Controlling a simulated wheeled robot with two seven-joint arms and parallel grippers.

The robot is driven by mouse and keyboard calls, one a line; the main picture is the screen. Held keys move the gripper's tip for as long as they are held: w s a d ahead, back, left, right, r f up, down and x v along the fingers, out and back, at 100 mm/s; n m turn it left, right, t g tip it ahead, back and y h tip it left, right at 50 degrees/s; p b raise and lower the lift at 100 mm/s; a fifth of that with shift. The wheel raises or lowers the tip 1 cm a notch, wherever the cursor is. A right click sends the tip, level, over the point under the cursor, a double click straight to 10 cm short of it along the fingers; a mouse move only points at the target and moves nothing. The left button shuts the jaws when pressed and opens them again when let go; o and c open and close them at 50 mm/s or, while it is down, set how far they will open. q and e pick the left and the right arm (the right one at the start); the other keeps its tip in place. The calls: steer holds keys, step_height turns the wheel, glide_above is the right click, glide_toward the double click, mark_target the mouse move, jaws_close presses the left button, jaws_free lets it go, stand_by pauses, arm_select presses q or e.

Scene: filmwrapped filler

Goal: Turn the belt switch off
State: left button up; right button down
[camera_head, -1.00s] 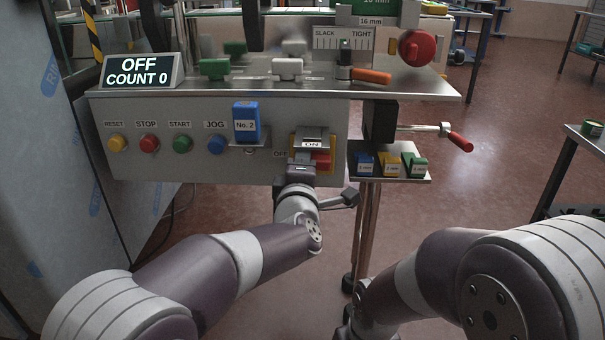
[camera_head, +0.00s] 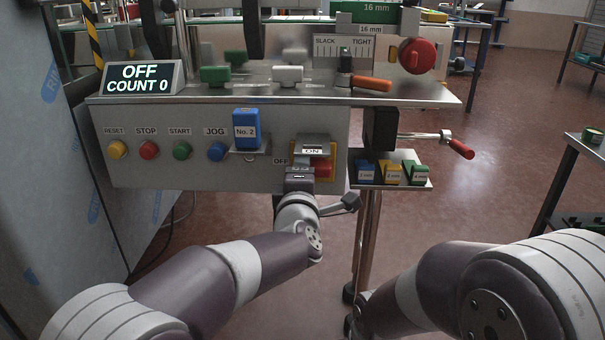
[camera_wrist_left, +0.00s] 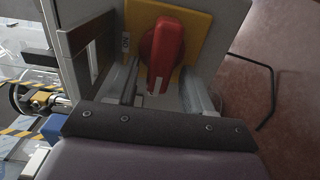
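The belt switch is a red rotary knob (camera_head: 322,168) on a yellow plate (camera_wrist_left: 197,30), at the right of the grey control panel. An ON label (camera_head: 312,151) is above it and an OFF label (camera_head: 279,161) to its left. My left gripper (camera_head: 303,172) is at the switch from the front and partly hides it. In the left wrist view, the red knob (camera_wrist_left: 163,52) lies between the two spread fingers (camera_wrist_left: 163,92), its white-marked end toward the palm. Gaps show beside the knob; contact is unclear. My right arm shows at lower right, but its gripper is not visible.
A display (camera_head: 139,78) reads OFF, COUNT 0. Reset, stop, start and jog buttons (camera_head: 182,151) line the panel's left. A blue No. 2 block (camera_head: 246,129) sits on a small ledge. A shelf of small blocks (camera_head: 393,175) and a red-handled crank (camera_head: 460,148) are at right.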

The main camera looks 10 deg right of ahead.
arm_select(q)
steer(key=p+v, duration=0.3)
steer(key=v, duration=0.9)
steer(key=shift+s, duration=0.4)
steer(key=shift+a, duration=0.15)
